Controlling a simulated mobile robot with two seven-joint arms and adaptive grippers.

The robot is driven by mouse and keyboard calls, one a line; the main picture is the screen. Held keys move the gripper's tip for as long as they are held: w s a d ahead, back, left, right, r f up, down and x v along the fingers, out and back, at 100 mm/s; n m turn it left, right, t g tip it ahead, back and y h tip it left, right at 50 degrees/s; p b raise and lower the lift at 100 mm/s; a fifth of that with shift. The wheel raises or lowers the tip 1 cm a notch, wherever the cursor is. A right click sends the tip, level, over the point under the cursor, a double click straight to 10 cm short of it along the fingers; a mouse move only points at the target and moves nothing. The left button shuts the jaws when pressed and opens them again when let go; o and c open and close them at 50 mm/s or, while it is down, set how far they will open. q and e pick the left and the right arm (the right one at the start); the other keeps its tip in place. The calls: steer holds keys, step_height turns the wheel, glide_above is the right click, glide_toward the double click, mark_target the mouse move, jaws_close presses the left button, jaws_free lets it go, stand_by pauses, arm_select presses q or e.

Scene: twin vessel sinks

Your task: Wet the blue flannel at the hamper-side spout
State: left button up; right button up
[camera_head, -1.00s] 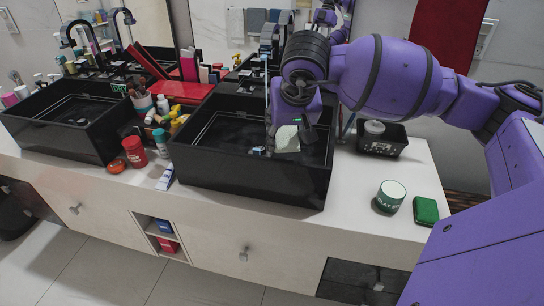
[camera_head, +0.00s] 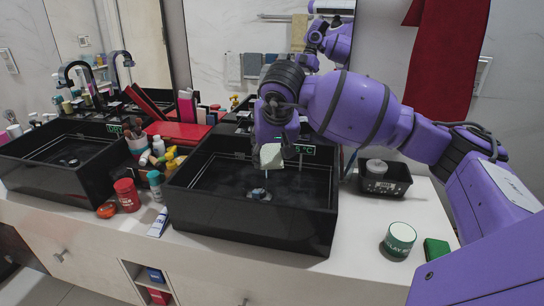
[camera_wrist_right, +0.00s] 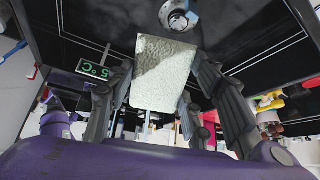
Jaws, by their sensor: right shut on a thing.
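My right gripper (camera_head: 272,146) is shut on a pale off-white cloth (camera_head: 271,157), above the back part of the right black vessel sink (camera_head: 250,225). In the right wrist view the cloth (camera_wrist_right: 165,72) hangs flat between the two dark fingers (camera_wrist_right: 160,95); I see no blue on it. The sink's round drain (camera_wrist_right: 179,17) shows just past the cloth. The right sink's spout is hidden behind my arm. The left sink (camera_head: 55,170) has a black curved spout (camera_head: 74,70). I cannot identify a hamper. My left gripper is not in view.
A small green-digit display (camera_head: 305,150) is at the right sink's back. Bottles, a red jar (camera_head: 126,194) and a brush cup crowd the space between sinks.

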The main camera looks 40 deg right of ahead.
mark_target(269, 146)
steer(key=w, duration=0.1)
steer(key=w+d, duration=0.1)
steer(key=w+b, duration=0.1)
steer(key=shift+d+f, duration=0.35)
steer(key=shift+f, duration=0.05)
steer(key=shift+w+d+f, duration=0.1)
steer(key=shift+w+d, duration=0.35)
steer(key=shift+w, duration=0.3)
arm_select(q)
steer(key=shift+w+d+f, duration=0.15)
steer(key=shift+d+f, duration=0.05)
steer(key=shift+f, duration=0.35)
arm_select(e)
steer(key=shift+w+d+f, duration=0.2)
steer(key=shift+w+d, duration=0.2)
steer(key=shift+w, duration=0.3)
steer(key=shift+w+d+f, duration=0.15)
steer(key=shift+w+d, duration=0.25)
steer(key=shift+w, duration=0.3)
steer(key=shift+s, duration=0.1)
